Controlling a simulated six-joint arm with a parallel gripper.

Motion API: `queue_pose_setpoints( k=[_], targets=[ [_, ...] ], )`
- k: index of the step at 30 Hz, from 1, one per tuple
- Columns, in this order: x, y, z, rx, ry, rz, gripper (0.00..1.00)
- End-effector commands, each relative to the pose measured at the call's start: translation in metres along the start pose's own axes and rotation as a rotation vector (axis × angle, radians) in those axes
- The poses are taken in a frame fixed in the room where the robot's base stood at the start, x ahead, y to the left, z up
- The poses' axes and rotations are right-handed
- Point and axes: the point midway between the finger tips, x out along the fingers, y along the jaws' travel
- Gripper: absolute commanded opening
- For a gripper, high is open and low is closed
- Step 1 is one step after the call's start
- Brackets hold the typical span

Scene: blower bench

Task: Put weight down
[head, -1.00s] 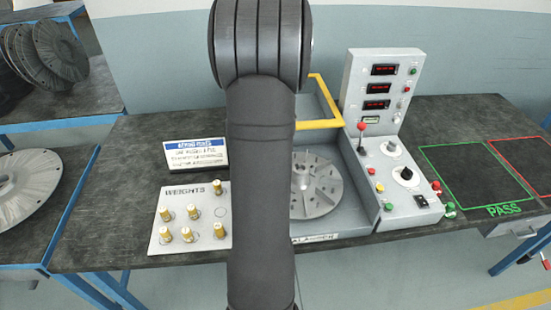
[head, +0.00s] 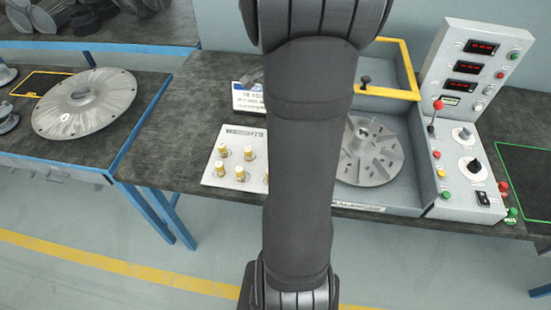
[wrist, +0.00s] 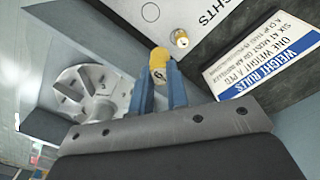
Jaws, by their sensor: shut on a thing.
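In the wrist view my gripper (wrist: 159,82) has its blue fingers closed on a small brass weight (wrist: 158,58) with a yellowish top. The held weight appears over or beside the edge of the pale weights board (wrist: 190,12); its height above the board I cannot tell. Another weight (wrist: 180,38) stands on the board close by. In the head view the weights board (head: 235,162) carries several brass weights (head: 249,152) in rows. My arm hides the board's right part, and my gripper is out of sight there.
A bladed grey rotor (head: 370,150) sits in the blower housing, right of the board. A control panel (head: 462,150) with a red-knobbed lever stands beside it. The weight rules sign (head: 248,98) stands behind the board. A large disc (head: 85,103) lies on the left table.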

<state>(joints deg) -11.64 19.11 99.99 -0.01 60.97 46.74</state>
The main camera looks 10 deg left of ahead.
Motion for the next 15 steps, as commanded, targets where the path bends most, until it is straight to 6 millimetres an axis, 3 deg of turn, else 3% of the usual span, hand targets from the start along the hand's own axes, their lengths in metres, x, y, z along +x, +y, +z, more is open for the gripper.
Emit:
queue_pose_setpoints(
  k=[3, 6, 15],
  targets=[
    [0.017, 0.006, 0.022, -0.055, -0.001, 0.001, 0.00],
    [0.026, 0.010, 0.031, -0.081, -0.001, 0.001, 0.00],
    [0.077, 0.012, 0.035, -0.091, -0.002, 0.002, 0.00]
  ],
)
